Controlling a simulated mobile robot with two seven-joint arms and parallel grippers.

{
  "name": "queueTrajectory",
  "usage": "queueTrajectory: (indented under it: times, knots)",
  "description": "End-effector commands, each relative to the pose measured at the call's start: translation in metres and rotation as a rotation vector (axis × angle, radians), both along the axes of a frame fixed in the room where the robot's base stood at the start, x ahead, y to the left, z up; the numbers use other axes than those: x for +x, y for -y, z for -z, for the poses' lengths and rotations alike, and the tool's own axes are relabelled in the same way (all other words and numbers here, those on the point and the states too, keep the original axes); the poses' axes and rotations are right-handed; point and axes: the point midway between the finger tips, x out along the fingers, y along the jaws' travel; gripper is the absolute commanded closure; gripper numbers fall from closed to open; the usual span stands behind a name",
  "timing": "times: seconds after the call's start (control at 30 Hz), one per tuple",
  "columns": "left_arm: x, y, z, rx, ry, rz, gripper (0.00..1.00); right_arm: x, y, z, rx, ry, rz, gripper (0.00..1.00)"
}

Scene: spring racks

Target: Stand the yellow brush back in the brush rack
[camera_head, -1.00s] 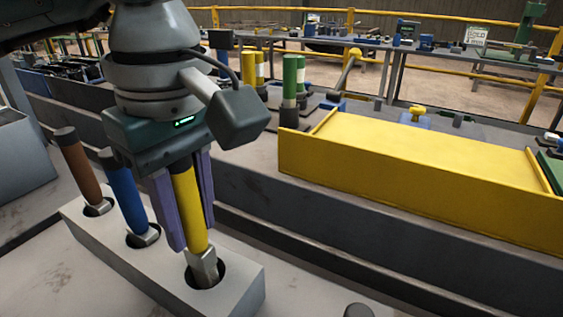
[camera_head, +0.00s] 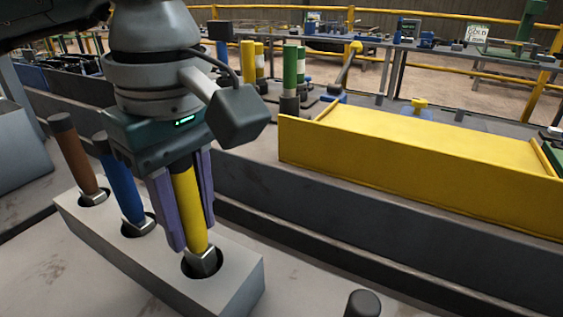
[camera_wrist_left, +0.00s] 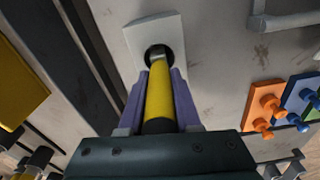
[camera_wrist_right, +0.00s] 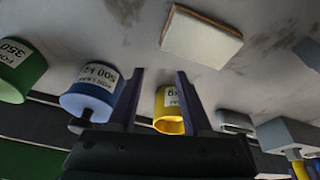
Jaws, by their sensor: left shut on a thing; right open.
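The yellow brush (camera_head: 189,210) is upright with a slight tilt, its metal ferrule in the front right hole of the grey brush rack (camera_head: 225,291). My left gripper (camera_head: 190,225) is shut on the brush's yellow handle. In the left wrist view the yellow brush (camera_wrist_left: 159,92) lies between the purple fingers and its lower end enters the rack hole (camera_wrist_left: 158,54). The brown brush (camera_head: 75,158) and the blue brush (camera_head: 122,188) lean in the rack's other holes. My right gripper (camera_wrist_right: 158,75) shows only in the right wrist view, open and empty.
A long yellow box (camera_head: 420,160) stands right of the rack. A dark-capped post (camera_head: 362,303) stands at the bottom edge. In the right wrist view, green (camera_wrist_right: 18,72), blue (camera_wrist_right: 90,95) and yellow (camera_wrist_right: 170,110) weights and a pale block (camera_wrist_right: 202,36) sit around the right gripper.

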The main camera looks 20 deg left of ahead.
Motion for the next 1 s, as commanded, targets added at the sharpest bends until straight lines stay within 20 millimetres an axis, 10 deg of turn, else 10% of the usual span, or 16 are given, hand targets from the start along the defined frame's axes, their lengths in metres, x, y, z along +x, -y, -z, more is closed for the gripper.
queueTrajectory:
  times: [0.7, 0.73, 1.0]
  knots:
    - [0.000, 0.000, 0.015, 0.000, 0.000, 0.000, 1.00, 0.000, 0.000, 0.016, 0.000, 0.000, -0.001, 0.50]
    - [0.000, 0.000, 0.015, 0.000, 0.000, 0.000, 0.67, 0.000, 0.000, 0.015, -0.001, 0.000, -0.001, 0.50]
    - [0.000, 0.000, 0.014, 0.000, 0.000, 0.000, 0.36, 0.000, 0.000, 0.014, 0.000, 0.000, -0.001, 0.50]
